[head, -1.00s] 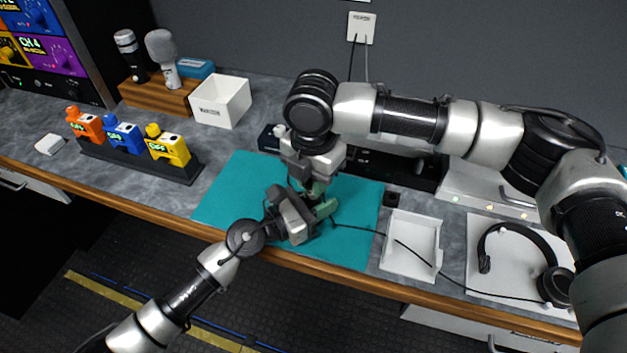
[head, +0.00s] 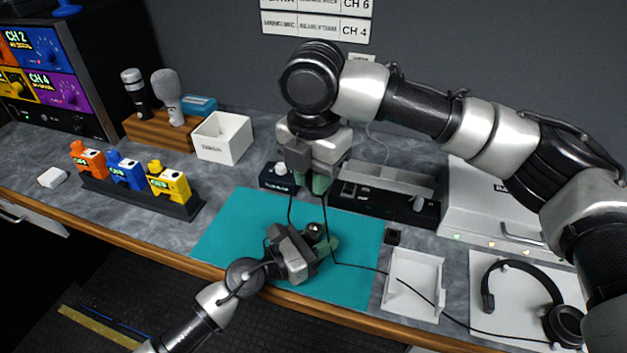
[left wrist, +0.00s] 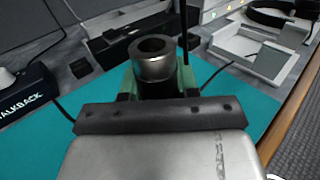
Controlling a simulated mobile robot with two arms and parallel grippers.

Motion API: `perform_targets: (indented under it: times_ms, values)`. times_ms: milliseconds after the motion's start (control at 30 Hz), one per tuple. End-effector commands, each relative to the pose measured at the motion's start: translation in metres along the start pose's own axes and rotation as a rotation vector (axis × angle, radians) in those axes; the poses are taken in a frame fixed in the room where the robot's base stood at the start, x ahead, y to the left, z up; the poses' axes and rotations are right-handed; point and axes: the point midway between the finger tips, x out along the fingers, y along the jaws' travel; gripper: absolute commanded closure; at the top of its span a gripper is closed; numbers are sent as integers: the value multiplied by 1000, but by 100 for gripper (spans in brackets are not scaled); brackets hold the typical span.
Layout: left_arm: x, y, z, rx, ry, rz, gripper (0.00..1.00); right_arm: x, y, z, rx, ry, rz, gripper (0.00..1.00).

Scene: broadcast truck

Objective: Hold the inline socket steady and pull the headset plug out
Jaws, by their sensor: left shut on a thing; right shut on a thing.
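The inline socket (head: 314,229) is a short dark cylinder with a silver ring on top, standing upright over the teal mat (head: 230,228). My left gripper (head: 322,243) is shut on it from the side. In the left wrist view the socket (left wrist: 151,62) sits between green fingertips, with its round mouth open and nothing in it. My right gripper (head: 319,184) is above, shut, apart from the socket. The headset plug is hidden between its fingers. The headset cable (head: 326,225) hangs from there, crosses the mat and runs to the headset (head: 563,322) at the right.
A talkback box (head: 279,177) stands behind the mat; it shows in the left wrist view (left wrist: 25,103). A white tray (head: 398,307) lies right of the mat, under the cable. Colored beltpacks (head: 168,184) stand at the left. The mat's left part is clear.

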Motion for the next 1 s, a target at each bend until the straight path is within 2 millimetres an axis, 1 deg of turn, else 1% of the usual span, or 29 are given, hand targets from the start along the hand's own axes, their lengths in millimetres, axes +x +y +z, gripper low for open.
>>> perform_targets:
  times_ms: [67,100,167,200,267,533,667,767,1000]
  values:
    - [0,0,0,0,1,0,94,0,0,0,0,0,0,100]
    - [0,0,0,0,1,0,64,0,0,0,0,0,0,100]
    - [0,0,0,0,1,0,54,0,0,0,0,0,0,100]
    - [0,0,0,0,1,0,48,0,0,0,0,0,0,100]
    - [0,0,0,0,1,0,40,0,0,0,0,0,0,100]
    - [-1,0,0,0,1,0,40,0,0,0,0,0,0,100]
    - [-11,0,-1,-1,2,1,40,0,0,0,0,0,0,100]
    - [-28,0,-1,-1,3,1,40,0,0,0,0,0,0,100]
    - [-80,0,-2,-3,4,1,40,0,0,0,0,0,0,100]
